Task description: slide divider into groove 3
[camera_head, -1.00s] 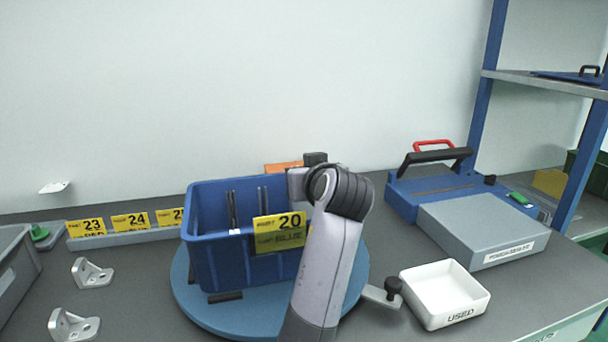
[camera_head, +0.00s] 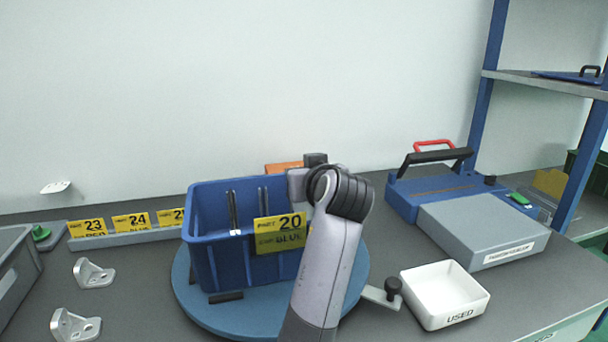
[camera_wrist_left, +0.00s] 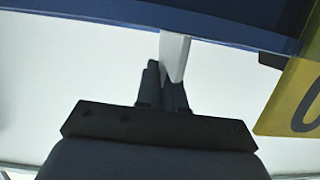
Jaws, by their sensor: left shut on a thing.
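The blue bin (camera_head: 215,262) stands on a round blue turntable (camera_head: 205,312) and has a yellow card (camera_head: 279,233) reading 20 on its front. Two thin upright grey strips (camera_head: 233,211) show inside it. My left gripper (camera_wrist_left: 168,88) is shut on a pale grey divider (camera_wrist_left: 174,56), seen nearly edge-on in the left wrist view. The divider reaches the blue bin edge (camera_wrist_left: 120,18) there. In the head view my arm covers the bin's right end, hiding the fingertips and divider. I cannot tell which groove the divider faces or whether it has entered one. My right gripper is not in view.
A white tray marked USED (camera_head: 446,294) and a black-knobbed lever (camera_head: 393,287) lie right of the turntable. A blue and grey device (camera_head: 485,225) stands behind. Metal brackets (camera_head: 92,273), a grey bin (camera_head: 15,270) and yellow cards (camera_head: 130,222) are at left.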

